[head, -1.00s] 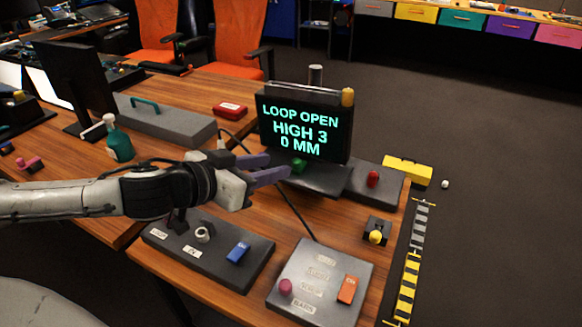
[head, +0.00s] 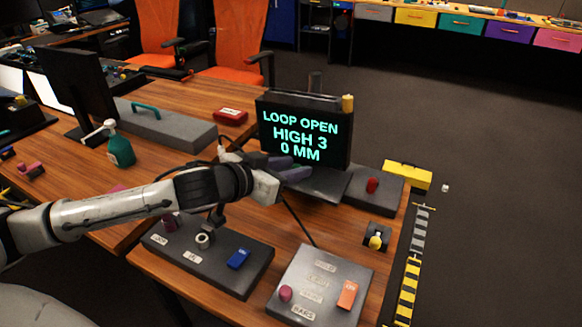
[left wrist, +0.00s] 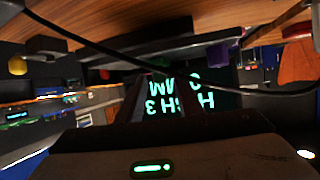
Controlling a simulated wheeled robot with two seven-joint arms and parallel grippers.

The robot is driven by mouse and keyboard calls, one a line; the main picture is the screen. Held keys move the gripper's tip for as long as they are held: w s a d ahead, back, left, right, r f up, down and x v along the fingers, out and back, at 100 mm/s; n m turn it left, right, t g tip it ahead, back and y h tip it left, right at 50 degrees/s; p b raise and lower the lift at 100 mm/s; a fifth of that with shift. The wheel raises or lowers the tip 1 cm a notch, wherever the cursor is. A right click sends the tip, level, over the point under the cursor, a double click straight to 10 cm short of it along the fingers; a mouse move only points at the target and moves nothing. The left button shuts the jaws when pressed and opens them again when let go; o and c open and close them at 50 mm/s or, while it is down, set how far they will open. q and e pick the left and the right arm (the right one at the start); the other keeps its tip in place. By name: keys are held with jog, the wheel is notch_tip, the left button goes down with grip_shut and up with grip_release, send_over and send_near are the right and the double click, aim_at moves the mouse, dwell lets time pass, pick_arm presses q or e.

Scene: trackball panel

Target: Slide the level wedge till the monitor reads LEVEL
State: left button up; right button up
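The monitor (head: 304,133) reads LOOP OPEN, HIGH 3, 0 MM; part of its text shows upside down in the left wrist view (left wrist: 176,103). It stands over a dark base (head: 322,186). My right gripper is out of view.
A dark panel with a blue switch (head: 239,258) and a grey panel with an orange switch (head: 347,295) lie in front. A red knob (head: 372,185) and yellow ball (head: 376,242) are to the right. A black cable (head: 299,222) crosses the desk. A green bottle (head: 120,151) stands left.

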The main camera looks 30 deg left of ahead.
pick_arm(q)
grip_shut()
jog(key=shift+d+r+p, duration=0.1)
jog(key=shift+d+p, duration=0.45)
jog(key=shift+d, duration=0.9)
jog(key=shift+o, duration=0.8)
grip_release()
